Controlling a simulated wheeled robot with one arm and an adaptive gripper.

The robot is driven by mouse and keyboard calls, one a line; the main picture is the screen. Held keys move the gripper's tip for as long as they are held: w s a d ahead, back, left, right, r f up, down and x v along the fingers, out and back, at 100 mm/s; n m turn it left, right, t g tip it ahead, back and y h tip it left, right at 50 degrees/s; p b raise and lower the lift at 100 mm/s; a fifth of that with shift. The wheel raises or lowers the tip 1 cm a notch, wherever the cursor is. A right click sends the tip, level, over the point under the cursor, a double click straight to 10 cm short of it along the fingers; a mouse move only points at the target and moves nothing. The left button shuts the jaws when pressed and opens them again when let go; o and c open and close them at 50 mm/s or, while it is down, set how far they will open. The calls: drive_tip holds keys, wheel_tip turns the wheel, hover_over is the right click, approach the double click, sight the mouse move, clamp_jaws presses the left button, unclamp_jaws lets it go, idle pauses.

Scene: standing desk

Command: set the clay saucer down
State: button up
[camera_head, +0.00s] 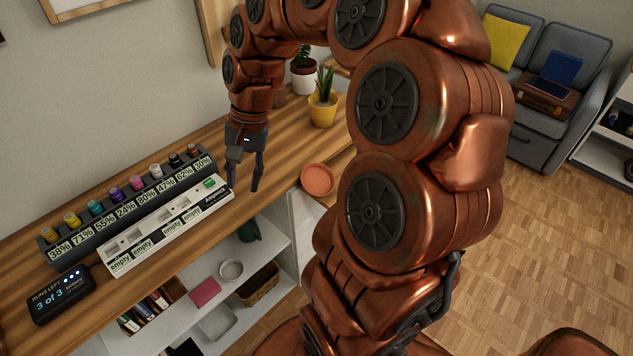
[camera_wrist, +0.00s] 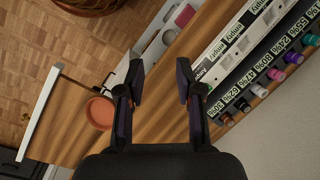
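The clay saucer (camera_head: 318,179) is a round, shallow, orange-brown dish. It rests flat and looks empty, at the front edge of the wooden desk (camera_head: 287,130), right of my gripper in the head view. In the wrist view the saucer (camera_wrist: 101,113) lies left of my fingers, close to the left finger in the picture but apart from it. My gripper (camera_head: 245,181) points down over the desk, between the saucer and the white rack. In the wrist view my gripper (camera_wrist: 159,84) has its fingers spread with nothing between them.
A yellow plant pot (camera_head: 322,111) and a white pot (camera_head: 302,77) stand farther back. A display box (camera_head: 60,295) is at front left. Shelves (camera_head: 265,258) lie below the desk.

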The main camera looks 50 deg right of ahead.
drive_tip(key=w+d+f+m+t, duration=0.1)
drive_tip(key=w+d+f+m, duration=0.15)
drive_tip(key=d, duration=0.25)
drive_tip(key=w+d+f+m, duration=0.1)
drive_tip(key=w+d+m, duration=0.15)
drive_tip(key=d, duration=0.35)
drive_tip(key=m+t, duration=0.2)
drive_tip(key=m, duration=0.5)
approach(305, 169)
drive_tip(key=shift+x, duration=1.95)
drive_tip(key=shift+d+p+x, duration=0.2)
drive_tip(key=shift+p+x, duration=0.5)
drive_tip(key=shift+x, duration=1.3)
drive_tip(key=shift+w+f, duration=0.1)
drive_tip(key=shift+w, duration=0.05)
drive_tip(key=shift+c, duration=0.4)
clamp_jaws()
drive_tip(key=shift+f, duration=0.1)
